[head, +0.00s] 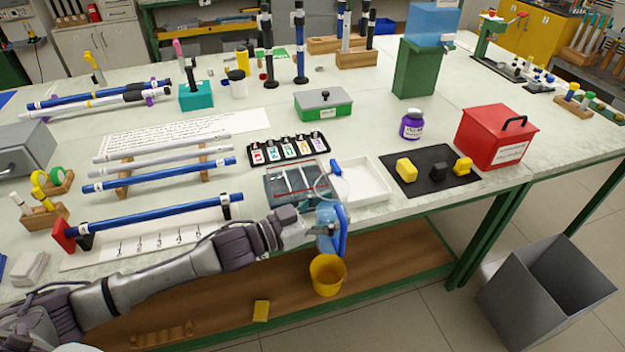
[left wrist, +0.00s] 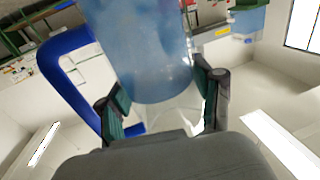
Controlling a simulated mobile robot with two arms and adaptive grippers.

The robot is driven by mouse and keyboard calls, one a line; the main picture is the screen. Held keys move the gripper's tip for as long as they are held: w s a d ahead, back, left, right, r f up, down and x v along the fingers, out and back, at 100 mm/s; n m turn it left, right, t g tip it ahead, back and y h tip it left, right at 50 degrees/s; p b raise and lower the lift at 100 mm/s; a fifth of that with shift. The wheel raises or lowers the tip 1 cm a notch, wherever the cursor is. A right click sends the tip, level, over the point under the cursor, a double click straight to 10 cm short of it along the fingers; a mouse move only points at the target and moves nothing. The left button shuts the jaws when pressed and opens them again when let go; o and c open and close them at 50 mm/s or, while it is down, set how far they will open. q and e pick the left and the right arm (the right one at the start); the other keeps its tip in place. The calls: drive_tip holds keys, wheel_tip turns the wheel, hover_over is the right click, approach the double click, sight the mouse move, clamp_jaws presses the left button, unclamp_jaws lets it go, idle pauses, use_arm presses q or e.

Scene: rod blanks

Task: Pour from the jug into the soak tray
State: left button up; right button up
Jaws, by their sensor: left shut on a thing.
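The jug (head: 326,215) is clear blue with a solid blue handle (head: 342,238). My left gripper (head: 314,231) is shut on it just off the table's front edge. The left wrist view shows the jug (left wrist: 145,55) between both fingers of the gripper (left wrist: 163,108), with the blue handle (left wrist: 62,62) to the left. The jug's tilt and contents are hard to tell. Behind it, a shallow white tray (head: 381,191) looks empty. Beside that, a dark tray (head: 272,197) has pale rods in it. I cannot tell which is the soak tray. My right gripper is out of view.
A black mat (head: 413,188) with yellow and black blocks lies right of the white tray. A black strip of coloured labels (head: 258,161) lies behind the dark tray. Blue rods (head: 160,214) lie on the left. A yellow bucket (head: 328,277) stands on the lower shelf.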

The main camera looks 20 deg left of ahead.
use_arm(q)
drive_tip(key=w+a+r+n+g+y+p, duration=0.1)
drive_tip(key=w+a+n+p, duration=0.3)
drive_tip(key=w+a, duration=0.3)
drive_tip(key=shift+w+a+r+n, duration=0.15)
drive_tip(key=shift+a+n, duration=0.1)
drive_tip(key=shift+n, duration=0.65)
drive_tip(key=shift+s+r+n+p, duration=0.1)
drive_tip(key=shift+s+n+p, duration=0.15)
drive_tip(key=shift+p, duration=0.6)
